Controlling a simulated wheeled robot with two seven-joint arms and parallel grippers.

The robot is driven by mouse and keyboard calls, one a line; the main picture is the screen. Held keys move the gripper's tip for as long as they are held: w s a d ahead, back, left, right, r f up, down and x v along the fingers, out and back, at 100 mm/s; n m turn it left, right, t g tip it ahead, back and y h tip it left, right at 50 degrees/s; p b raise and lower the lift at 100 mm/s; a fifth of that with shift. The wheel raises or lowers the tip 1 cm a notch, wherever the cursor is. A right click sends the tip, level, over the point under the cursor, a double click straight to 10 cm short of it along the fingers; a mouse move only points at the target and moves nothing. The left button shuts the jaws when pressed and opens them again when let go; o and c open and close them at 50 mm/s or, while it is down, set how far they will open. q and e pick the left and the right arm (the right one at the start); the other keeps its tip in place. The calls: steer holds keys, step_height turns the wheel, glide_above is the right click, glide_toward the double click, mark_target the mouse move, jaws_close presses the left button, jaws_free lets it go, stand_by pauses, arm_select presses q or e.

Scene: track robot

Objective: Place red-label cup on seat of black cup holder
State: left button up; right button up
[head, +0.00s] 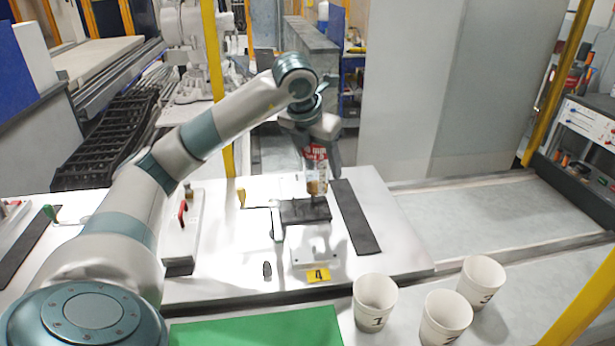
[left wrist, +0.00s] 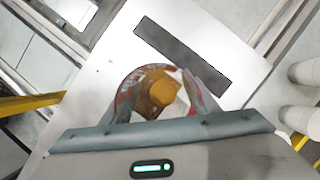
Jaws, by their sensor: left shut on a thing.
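The red-label cup (head: 316,178) is in the head view, with a red band near its top and something brown showing low in it. My left gripper (head: 317,153) comes down from above and is shut on it. In the left wrist view the cup (left wrist: 124,97) shows from above between the fingers (left wrist: 155,98), its red rim print and orange-brown inside visible. The black cup holder (head: 292,213) stands on the white plate just below the cup. Whether the cup's bottom touches the seat I cannot tell. My right gripper is not in view.
Three white numbered paper cups (head: 375,300) stand at the front right. A green mat (head: 255,330) lies at the front. A dark strip (head: 355,215) lies right of the holder, and a toggle clamp with a red handle (head: 182,213) is to its left. A yellow "4" tag (head: 318,275) is in front.

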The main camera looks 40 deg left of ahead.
arm_select(q)
steer(key=a+f, duration=0.1)
steer(key=s+a, duration=0.1)
steer(key=shift+s+a+f+p, duration=0.2)
steer(key=shift+a+f+p, duration=0.1)
steer(key=shift+a+f, duration=0.1)
steer(key=shift+f, duration=0.15)
step_height(320, 180, down, 2)
steer(key=shift+f+p, duration=0.1)
steer(key=shift+p, duration=0.65)
steer(key=shift+f, duration=0.75)
steer(key=shift+f, duration=0.15)
steer(key=o, duration=1.1)
steer(key=shift+c, duration=0.2)
